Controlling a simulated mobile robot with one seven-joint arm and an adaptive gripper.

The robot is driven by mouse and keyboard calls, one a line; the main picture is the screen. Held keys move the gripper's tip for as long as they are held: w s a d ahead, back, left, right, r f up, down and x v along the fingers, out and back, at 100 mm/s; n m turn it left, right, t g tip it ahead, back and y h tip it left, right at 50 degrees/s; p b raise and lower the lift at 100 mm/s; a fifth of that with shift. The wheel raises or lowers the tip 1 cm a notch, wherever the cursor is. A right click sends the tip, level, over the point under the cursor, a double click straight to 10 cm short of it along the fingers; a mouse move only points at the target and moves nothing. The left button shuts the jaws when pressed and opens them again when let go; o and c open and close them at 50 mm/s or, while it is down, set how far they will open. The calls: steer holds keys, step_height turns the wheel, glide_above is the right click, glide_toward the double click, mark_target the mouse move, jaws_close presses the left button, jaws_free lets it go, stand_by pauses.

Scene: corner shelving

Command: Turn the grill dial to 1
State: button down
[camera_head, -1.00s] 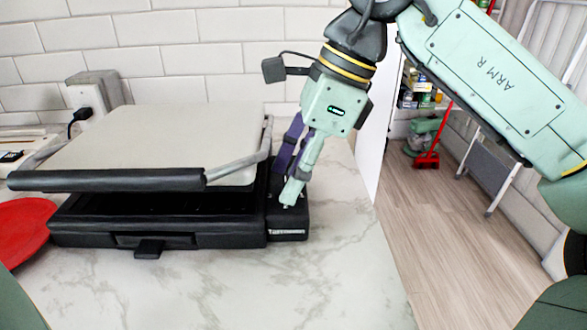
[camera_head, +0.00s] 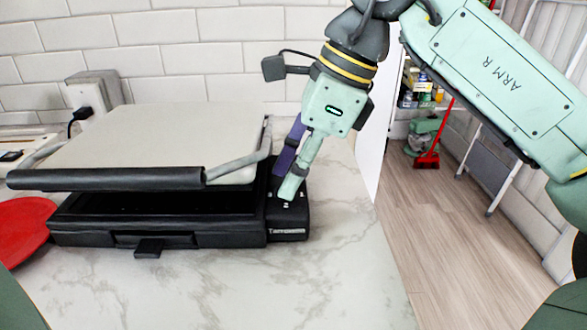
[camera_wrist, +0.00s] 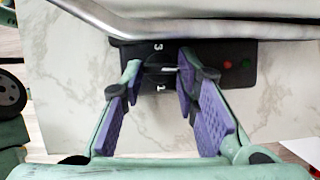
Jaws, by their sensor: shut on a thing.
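The grill (camera_head: 150,220) is a black press with a pale lid (camera_head: 165,140) slightly raised on a front bar handle. Its black control panel (camera_head: 289,232) is at the right side. In the wrist view, the black dial (camera_wrist: 160,67) has a white mark pointing right in the picture. A "1" shows below it and another digit above. My gripper (camera_wrist: 161,69) has its two fingers on either side of the dial, shut on it. In the head view, my gripper (camera_head: 282,188) reaches down onto the panel, and the fingers largely hide the dial.
The lid's metal side arm (camera_wrist: 200,27) runs close past the gripper. A red plate (camera_head: 22,232) lies left of the grill. The marble counter (camera_head: 345,260) is clear in front and right, ending at its right edge.

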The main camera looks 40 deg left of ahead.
steer(key=m+t, duration=0.1)
steer(key=m, duration=0.1)
steer(key=m+b, duration=0.1)
steer(key=m, duration=0.1)
steer(key=m+t, duration=0.1)
steer(key=m, duration=0.1)
steer(key=shift+s+d+f+m+t+y, duration=0.1)
steer(key=shift+s+m+t+y, duration=0.2)
steer(key=m+t, duration=0.1)
steer(key=m, duration=0.2)
steer(key=shift+s, duration=0.15)
steer(key=shift+s+m+t, duration=0.1)
steer(key=shift+m+t, duration=0.5)
steer(key=shift+m, duration=0.8)
steer(key=c, duration=1.2)
jaws_free()
steer(key=shift+c, duration=0.2)
